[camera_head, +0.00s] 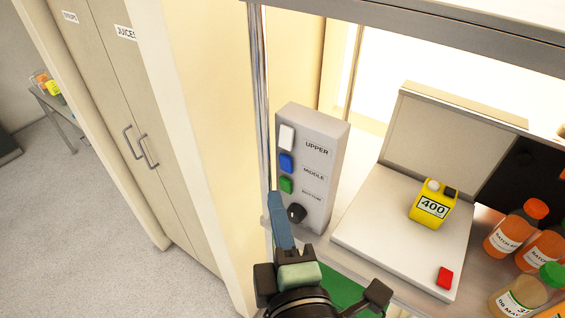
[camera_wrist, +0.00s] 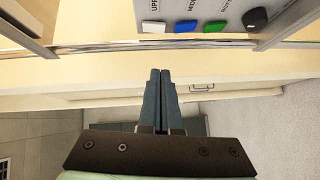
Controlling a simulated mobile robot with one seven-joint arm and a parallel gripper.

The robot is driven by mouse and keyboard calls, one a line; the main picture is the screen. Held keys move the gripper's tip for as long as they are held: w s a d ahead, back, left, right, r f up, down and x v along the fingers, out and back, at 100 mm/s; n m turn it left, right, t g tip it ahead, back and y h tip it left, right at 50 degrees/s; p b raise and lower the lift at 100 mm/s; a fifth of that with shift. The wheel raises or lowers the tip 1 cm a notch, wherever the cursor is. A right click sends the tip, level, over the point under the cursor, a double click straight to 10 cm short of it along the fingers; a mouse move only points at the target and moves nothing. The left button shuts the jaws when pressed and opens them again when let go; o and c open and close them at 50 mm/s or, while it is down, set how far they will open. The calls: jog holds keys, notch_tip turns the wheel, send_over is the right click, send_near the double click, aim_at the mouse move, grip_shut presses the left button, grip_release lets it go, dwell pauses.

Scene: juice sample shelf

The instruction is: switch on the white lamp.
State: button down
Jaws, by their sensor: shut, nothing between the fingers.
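A grey control box (camera_head: 318,135) stands upright on the shelf. Its front carries a white button (camera_head: 287,138) beside the word UPPER, a blue button (camera_head: 286,162) beside MIDDLE, a green button (camera_head: 286,185), and a black knob (camera_head: 297,212) at the bottom. My gripper (camera_head: 275,200) is shut and empty, its blue fingers pointing up near the box's lower left edge. In the wrist view, the closed fingertips (camera_wrist: 160,73) point toward the white button (camera_wrist: 154,27), apart from it. Blue (camera_wrist: 186,26) and green (camera_wrist: 216,26) buttons sit to its right. No separate white lamp is identifiable.
A metal post (camera_head: 260,90) stands left of the box. Right of it, a pale device (camera_head: 380,225) with a red button (camera_head: 445,277) bears a yellow container (camera_head: 433,204) marked 400. A tall cabinet (camera_head: 110,100) stands left.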

aim_at(278, 144)
jog(key=w+b, duration=0.2)
jog(key=w, duration=0.1)
jog(key=w+f+b, duration=0.1)
jog(key=w+b, duration=0.1)
jog(key=w, duration=0.2)
jog(key=w+d+b, duration=0.1)
jog(key=w+b, duration=0.2)
jog(key=w, duration=0.1)
jog(key=shift+w+d+f, duration=0.1)
jog(key=shift+w+f, duration=0.05)
jog(key=shift+w, duration=0.05)
jog(key=shift+f, duration=0.1)
dwell(0.3)
